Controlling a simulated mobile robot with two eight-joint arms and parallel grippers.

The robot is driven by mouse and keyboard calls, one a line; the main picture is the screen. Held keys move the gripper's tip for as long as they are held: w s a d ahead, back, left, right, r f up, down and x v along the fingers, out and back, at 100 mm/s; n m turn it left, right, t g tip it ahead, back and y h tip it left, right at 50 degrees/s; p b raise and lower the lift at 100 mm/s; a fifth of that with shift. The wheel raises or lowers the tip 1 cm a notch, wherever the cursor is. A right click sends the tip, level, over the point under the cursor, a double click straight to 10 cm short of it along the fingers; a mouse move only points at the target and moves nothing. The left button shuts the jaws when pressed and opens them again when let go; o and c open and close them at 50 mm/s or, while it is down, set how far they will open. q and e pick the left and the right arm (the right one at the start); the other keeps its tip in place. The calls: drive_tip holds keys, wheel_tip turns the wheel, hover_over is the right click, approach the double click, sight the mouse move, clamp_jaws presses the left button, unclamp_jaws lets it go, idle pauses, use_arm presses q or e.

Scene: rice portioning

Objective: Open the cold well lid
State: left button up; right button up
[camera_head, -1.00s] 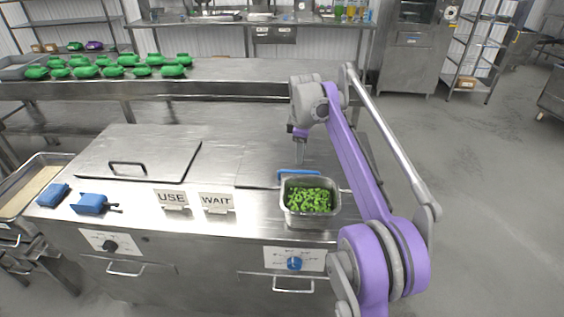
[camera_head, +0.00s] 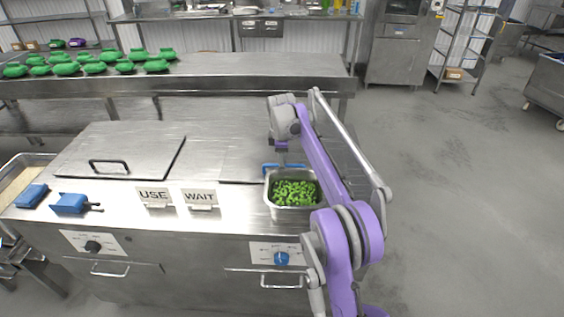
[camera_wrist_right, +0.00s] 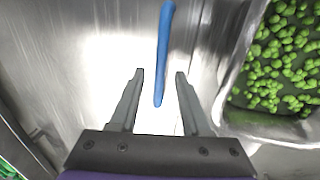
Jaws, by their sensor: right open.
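The cold well lid (camera_head: 240,160) is a flat steel plate lying shut on the right half of the counter. My right gripper (camera_head: 283,158) hangs over this handle, pointing down. In the right wrist view my right gripper (camera_wrist_right: 160,74) is open, with the blue handle (camera_wrist_right: 163,50) showing between its fingers. I cannot tell whether the fingers touch it. My left gripper is not in view.
A second steel lid with a black handle (camera_head: 108,164) lies shut at the left. USE (camera_head: 153,195) and WAIT (camera_head: 200,197) signs and blue items (camera_head: 68,204) stand along the front edge. Green containers (camera_head: 95,67) sit on the back counter.

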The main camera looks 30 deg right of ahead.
drive_tip(key=shift+f, duration=0.4)
clamp_jaws()
idle(1.2)
